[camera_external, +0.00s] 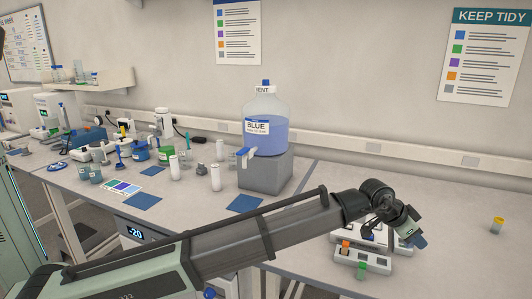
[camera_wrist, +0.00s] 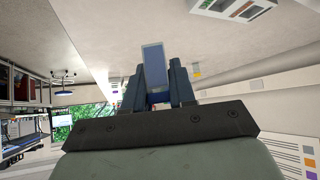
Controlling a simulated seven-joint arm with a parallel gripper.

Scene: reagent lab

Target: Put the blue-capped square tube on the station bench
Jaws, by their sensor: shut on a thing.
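My gripper (camera_wrist: 158,85) is shut on a square tube (camera_wrist: 153,65) with blue on it, held between the two fingers in the wrist view. In the external view my gripper (camera_external: 411,232) is at the right, tilted, with the blue end of the held tube (camera_external: 420,241) showing below it. It is above the bench (camera_external: 456,255), just right of a white rack; the gap to the bench is hard to judge. Much of the tube is hidden by the fingers.
The white rack (camera_external: 376,268) holds tubes with orange and green tops. A large blue-liquid carboy (camera_external: 266,122) sits on a grey block (camera_external: 265,175). Blue mats (camera_external: 245,203) and bottles lie left; the right bench is mostly clear.

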